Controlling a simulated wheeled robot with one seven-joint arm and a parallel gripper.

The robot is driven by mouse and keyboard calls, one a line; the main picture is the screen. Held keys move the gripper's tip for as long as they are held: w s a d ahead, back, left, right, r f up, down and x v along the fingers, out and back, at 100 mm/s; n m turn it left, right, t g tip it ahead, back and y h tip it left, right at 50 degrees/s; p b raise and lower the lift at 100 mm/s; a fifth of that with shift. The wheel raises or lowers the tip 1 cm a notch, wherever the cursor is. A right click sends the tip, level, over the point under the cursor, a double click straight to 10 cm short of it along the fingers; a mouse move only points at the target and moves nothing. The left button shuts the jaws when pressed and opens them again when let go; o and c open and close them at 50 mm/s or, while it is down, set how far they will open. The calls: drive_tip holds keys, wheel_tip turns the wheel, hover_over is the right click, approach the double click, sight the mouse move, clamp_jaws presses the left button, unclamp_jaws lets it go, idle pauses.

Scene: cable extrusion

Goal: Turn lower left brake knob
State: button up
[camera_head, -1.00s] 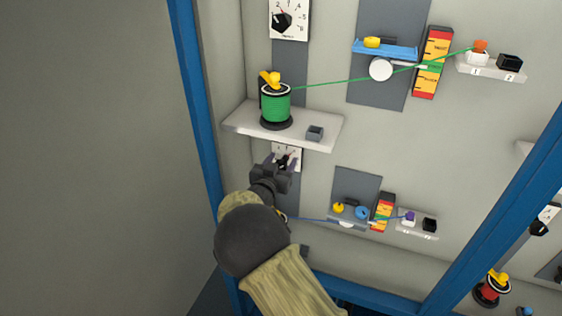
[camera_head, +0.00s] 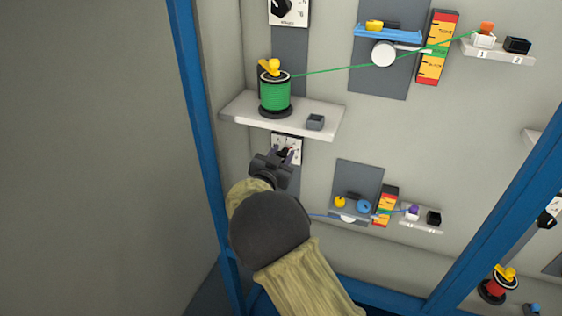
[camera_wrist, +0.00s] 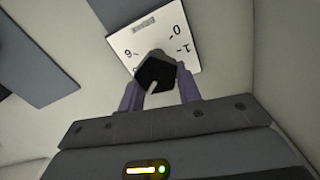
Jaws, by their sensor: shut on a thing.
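The lower left brake knob (camera_wrist: 156,73) is a black knob on a white dial plate (camera_wrist: 128,45) with numbers, fixed to a dark grey strip on the wall. In the head view the dial plate (camera_head: 294,144) shows just below the left shelf. My gripper (camera_wrist: 160,92) is shut on the knob, one purple finger on each side of it. In the head view my gripper (camera_head: 284,155) reaches up to the dial and covers most of the knob. The knob's pointer and setting cannot be read clearly.
A taut green line runs right. A lower blue line passes right of my arm to a striped gauge (camera_head: 386,205). A blue frame post (camera_head: 203,130) stands left.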

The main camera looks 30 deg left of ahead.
drive_tip(key=m+b, duration=0.1)
drive_tip(key=b, duration=0.1)
drive_tip(key=m+b, duration=0.2)
drive_tip(key=shift+d+f+b, duration=0.2)
drive_tip(key=shift+f+b, duration=0.1)
drive_tip(key=shift+f, duration=0.05)
drive_tip(key=m+b, duration=0.2)
drive_tip(key=b, duration=0.1)
drive_tip(key=shift+d+r, duration=0.1)
drive_tip(key=shift+m, duration=0.3)
drive_tip(key=o, duration=0.9)
drive_tip(key=shift+r, duration=0.1)
drive_tip(key=shift+o, duration=0.2)
drive_tip(key=shift+s, duration=0.1)
drive_tip(key=s+d+b, duration=0.2)
drive_tip(key=s, duration=1.5)
drive_tip(key=shift+b, duration=0.3)
